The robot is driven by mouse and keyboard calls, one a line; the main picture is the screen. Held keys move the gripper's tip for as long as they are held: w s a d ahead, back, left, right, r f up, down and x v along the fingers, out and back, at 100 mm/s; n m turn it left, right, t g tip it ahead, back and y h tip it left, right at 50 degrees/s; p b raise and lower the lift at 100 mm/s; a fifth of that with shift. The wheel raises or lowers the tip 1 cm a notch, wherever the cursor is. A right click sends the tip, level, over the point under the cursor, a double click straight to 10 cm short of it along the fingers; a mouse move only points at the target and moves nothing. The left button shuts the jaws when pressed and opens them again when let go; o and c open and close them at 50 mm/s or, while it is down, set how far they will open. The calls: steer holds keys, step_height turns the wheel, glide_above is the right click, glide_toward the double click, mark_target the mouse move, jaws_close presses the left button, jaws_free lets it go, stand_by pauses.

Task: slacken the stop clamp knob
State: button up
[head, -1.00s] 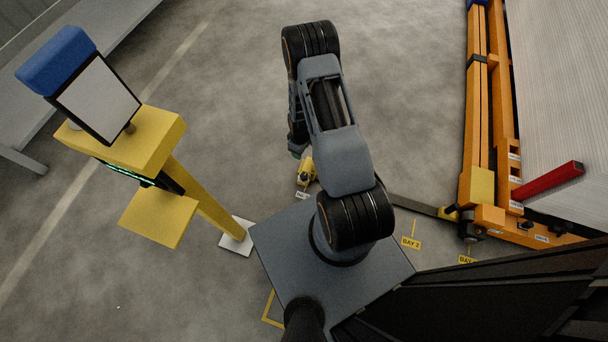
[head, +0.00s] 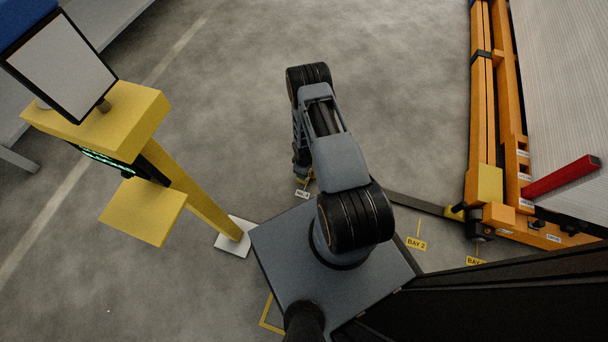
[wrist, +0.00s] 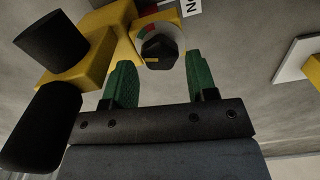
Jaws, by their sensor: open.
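In the wrist view a dark faceted knob (wrist: 160,51) with a small yellow label sits on a pale round dial with red and green marks. It appears to be the stop clamp knob, on a yellow fitting (wrist: 120,42). My gripper (wrist: 160,62) is open, its two green fingers apart. In the picture the knob lies between and just beyond the fingertips; I cannot tell how far away it is, and no contact shows. In the head view the yellow fitting is mostly hidden below the end of my arm, and the knob and gripper fingers are not visible.
Two black cylinders, upper (wrist: 50,38) and lower (wrist: 40,125), stand close left of the fingers. A yellow stand (head: 190,190) with a screen is at left in the head view. An orange frame (head: 483,110) with a red bar (head: 560,177) is at right. Upper-middle floor is clear.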

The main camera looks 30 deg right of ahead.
steer(key=shift+f+b, duration=0.3)
steer(key=shift+f, duration=0.75)
steer(key=c, duration=0.6)
steer(key=shift+c, duration=0.2)
steer(key=shift+n, duration=3.3)
steer(key=o, duration=0.6)
